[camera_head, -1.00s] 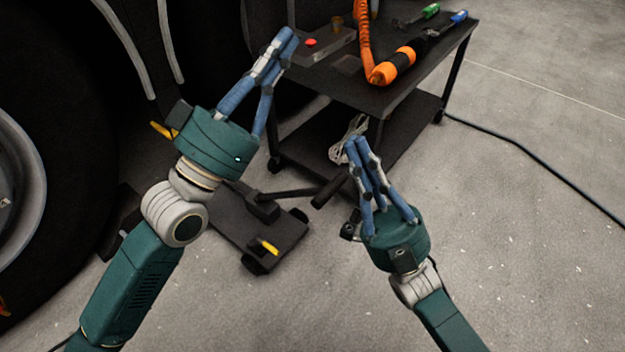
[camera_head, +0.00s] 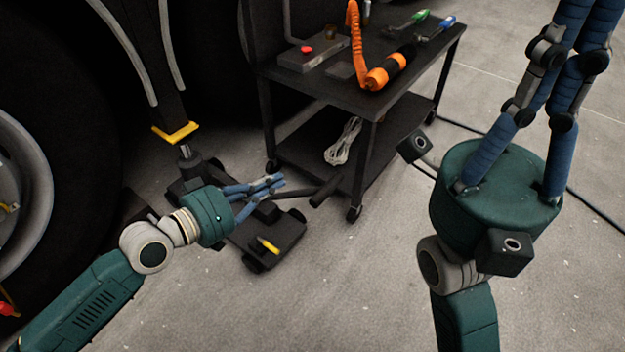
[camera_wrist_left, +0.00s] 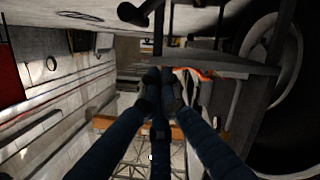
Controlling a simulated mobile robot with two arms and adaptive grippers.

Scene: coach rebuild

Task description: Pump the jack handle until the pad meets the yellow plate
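The black jack (camera_head: 275,240) stands on the floor beside the wheel. Its handle (camera_head: 325,188) slopes up to the right and ends in a thick dark grip. The jack's pad (camera_head: 185,151) sits on a short post just under the yellow plate (camera_head: 176,132); a small gap seems to show between them. My left gripper (camera_head: 281,182) is above the jack body, left of the handle grip, with its fingertips drawn together and nothing seen between them. Its fingers also converge in the left wrist view (camera_wrist_left: 160,85). My right gripper (camera_head: 575,60) is raised at the right; its fingertips are out of frame.
A black cart (camera_head: 340,95) stands behind the handle, carrying an orange-cabled pendant (camera_head: 385,75), a grey box with a red button (camera_head: 308,58) and tools. A white cord bundle (camera_head: 343,142) is on its lower shelf. The floor in front is clear.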

